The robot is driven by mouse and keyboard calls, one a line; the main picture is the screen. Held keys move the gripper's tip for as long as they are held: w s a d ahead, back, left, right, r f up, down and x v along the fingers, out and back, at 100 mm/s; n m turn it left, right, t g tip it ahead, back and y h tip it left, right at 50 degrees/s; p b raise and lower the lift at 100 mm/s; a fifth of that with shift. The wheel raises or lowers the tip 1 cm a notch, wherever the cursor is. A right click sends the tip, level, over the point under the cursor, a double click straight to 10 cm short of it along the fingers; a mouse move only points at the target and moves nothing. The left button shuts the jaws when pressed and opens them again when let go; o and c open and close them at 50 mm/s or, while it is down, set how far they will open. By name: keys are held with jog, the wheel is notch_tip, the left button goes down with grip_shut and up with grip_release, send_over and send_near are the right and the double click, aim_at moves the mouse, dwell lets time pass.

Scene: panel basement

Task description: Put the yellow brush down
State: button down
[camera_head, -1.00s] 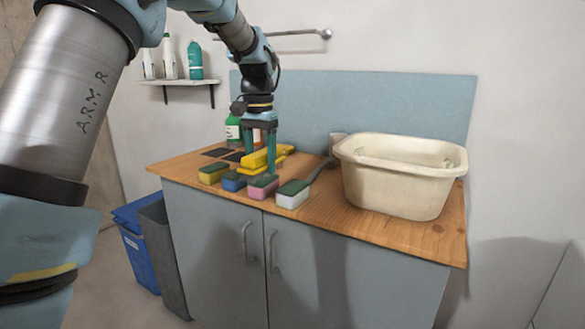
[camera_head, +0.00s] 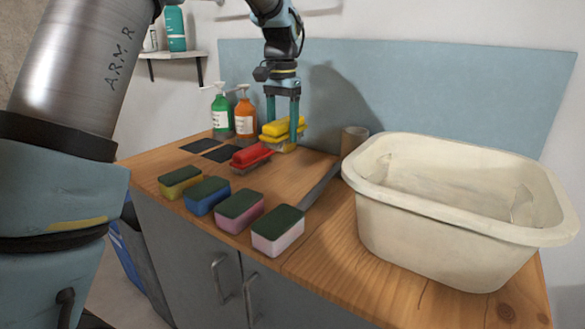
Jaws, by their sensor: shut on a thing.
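The yellow brush (camera_head: 282,126) is between the fingers of my gripper (camera_head: 282,132), which is shut on it. The gripper points straight down over the back of the wooden counter (camera_head: 330,230), near the blue backsplash. The brush lies roughly level, with pale bristles showing underneath. I cannot tell whether the bristles touch the counter. A red brush (camera_head: 249,156) lies on the counter just in front and to the left of it.
Green (camera_head: 221,112) and orange (camera_head: 245,115) pump bottles stand left of the gripper. Two dark pads (camera_head: 199,145) lie nearby. Several sponges (camera_head: 239,209) line the front edge. A grey strip (camera_head: 318,186), a brown cup (camera_head: 353,140) and a cream basin (camera_head: 440,225) are to the right.

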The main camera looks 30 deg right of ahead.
jog(key=f, duration=0.4)
jog(key=f+p, duration=0.1)
jog(key=shift+w+d+f, duration=0.2)
jog(key=shift+d+f, duration=0.05)
jog(key=shift+f, duration=2.25)
jog(key=shift+c, duration=0.5)
grip_release()
jog(key=shift+f, duration=0.1)
notch_tip(320, 180, up, 12)
jog(key=shift+r+b, duration=0.15)
jog(key=shift+b, duration=0.2)
